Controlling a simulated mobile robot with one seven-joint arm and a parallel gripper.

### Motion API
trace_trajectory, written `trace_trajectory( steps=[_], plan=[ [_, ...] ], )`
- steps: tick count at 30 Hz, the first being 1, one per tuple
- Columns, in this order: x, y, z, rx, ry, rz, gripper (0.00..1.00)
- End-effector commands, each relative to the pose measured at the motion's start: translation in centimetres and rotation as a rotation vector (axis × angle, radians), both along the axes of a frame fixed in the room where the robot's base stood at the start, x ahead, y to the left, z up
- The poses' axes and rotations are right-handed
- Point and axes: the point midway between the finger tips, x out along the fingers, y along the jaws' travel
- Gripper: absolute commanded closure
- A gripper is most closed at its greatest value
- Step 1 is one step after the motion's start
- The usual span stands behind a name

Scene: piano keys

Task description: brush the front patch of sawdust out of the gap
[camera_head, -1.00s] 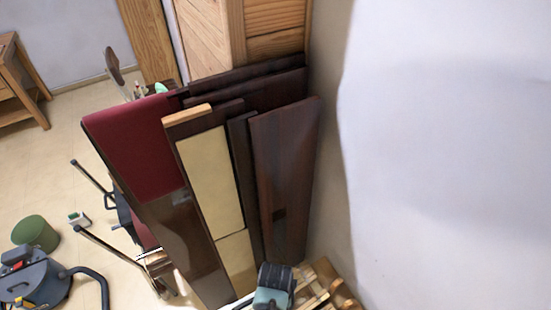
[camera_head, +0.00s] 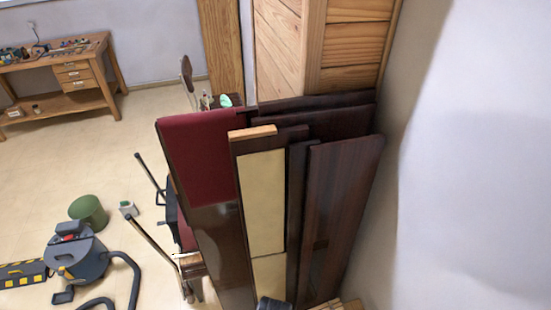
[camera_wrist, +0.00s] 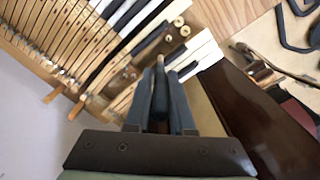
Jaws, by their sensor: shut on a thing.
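In the wrist view my gripper (camera_wrist: 160,80) points at the piano keyboard. Its blue-grey fingers are shut on a narrow dark thing (camera_wrist: 159,98), probably the brush; its far end is mostly hidden between the fingers. Just beyond the fingertips is a gap (camera_wrist: 138,70) in the row of keys, with bare wood and round pins showing. White and black keys (camera_wrist: 128,18) lie on its upper side, and a few white keys (camera_wrist: 203,52) on its right. I cannot make out the sawdust patch, and I cannot tell whether the held thing touches the gap.
Bare wooden key levers (camera_wrist: 50,40) fill the upper left of the wrist view. A dark polished panel (camera_wrist: 250,115) runs close on the right. In the head view dark panels (camera_head: 340,200) lean together near the wall. A vacuum cleaner (camera_head: 78,255) and green stool (camera_head: 88,210) stand on open floor.

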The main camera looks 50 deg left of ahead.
Motion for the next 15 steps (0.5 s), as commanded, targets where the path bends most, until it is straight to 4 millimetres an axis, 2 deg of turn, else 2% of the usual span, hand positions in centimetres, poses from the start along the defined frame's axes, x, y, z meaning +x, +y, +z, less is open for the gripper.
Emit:
trace_trajectory(
  steps=[1,15],
  plan=[
    [0.0,0.0,-0.9,0.000,0.000,0.000,1.00],
    [0.0,0.0,-4.5,0.000,0.000,-0.001,1.00]
  ],
)
